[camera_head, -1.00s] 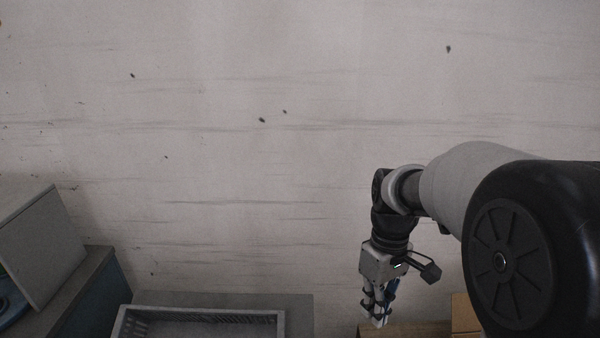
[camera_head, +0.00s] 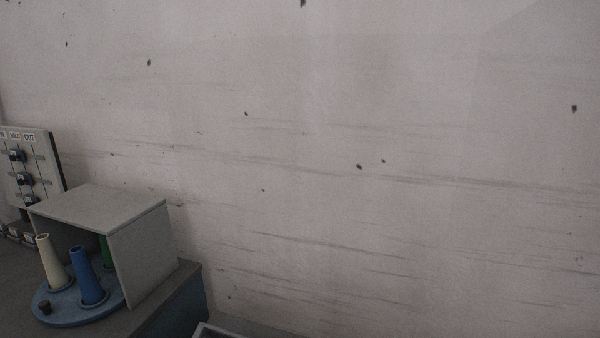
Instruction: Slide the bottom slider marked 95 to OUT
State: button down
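A pale slider panel (camera_head: 43,148) stands at the far left edge, partly cut off by the frame. Labels along its top include HOLD and OUT (camera_head: 29,138). Several dark sliders sit on it in rows; an upper one (camera_head: 16,156) and a lower one (camera_head: 25,179) show. The bottom of the panel is partly hidden behind a grey hood. I cannot read a 95 mark at this size. My gripper is not in this view.
The grey hood (camera_head: 98,208) stands on a bench (camera_head: 180,290) over a round blue plate (camera_head: 60,316). A cream cone (camera_head: 53,263), a blue cone (camera_head: 88,277) and a green cone (camera_head: 106,252) stand there. A grey crate rim (camera_head: 215,331) shows below. A bare wall fills the right.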

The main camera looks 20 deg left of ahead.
aim_at(31, 200)
jog(key=u, duration=2.25)
jog(key=i+j+u, duration=0.4)
jog(key=i+j, duration=0.15)
jog(key=j, duration=0.25)
jog(key=i+j+u, duration=0.35)
jog(key=i+j, duration=0.25)
jog(key=i+z, duration=0.2)
jog(key=i, duration=0.3)
jog(key=i+j+z, duration=0.15)
jog(key=i, duration=0.35)
jog(key=i+j+z, duration=0.2)
jog(key=i, duration=0.3)
jog(key=i+j+z, duration=0.2)
jog(key=i, duration=0.25)
jog(key=i+l+z, duration=0.15)
jog(key=i+z, duration=0.2)
jog(key=i+l+z, duration=0.1)
jog(key=i+z, duration=0.3)
